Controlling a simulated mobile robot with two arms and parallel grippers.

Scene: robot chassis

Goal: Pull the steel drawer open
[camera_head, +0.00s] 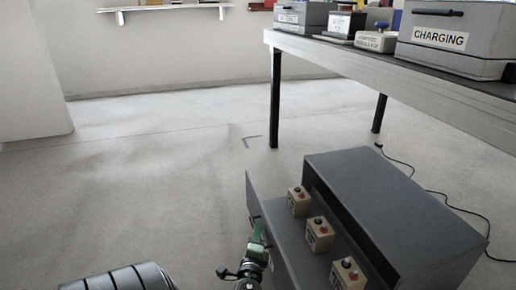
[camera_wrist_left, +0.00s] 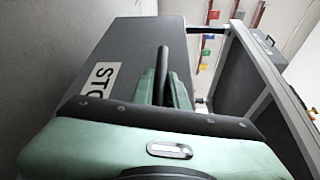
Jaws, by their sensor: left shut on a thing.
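The steel drawer (camera_head: 268,222) is dark grey and stands out to the left of its low grey cabinet (camera_head: 392,205), so its inside shows. Its front panel also shows in the left wrist view (camera_wrist_left: 117,55), with a white label whose visible letters read "STO". My left gripper (camera_head: 257,236) is at the outer side of the front panel. In the left wrist view its green fingers (camera_wrist_left: 162,88) are shut around the dark bar handle (camera_wrist_left: 163,62). The fingers hide part of the handle. My right gripper is not in view.
Three tan button boxes (camera_head: 319,234) stand in a row at the drawer. A black cable (camera_head: 440,195) lies on the floor behind the cabinet. The floor to the left is clear.

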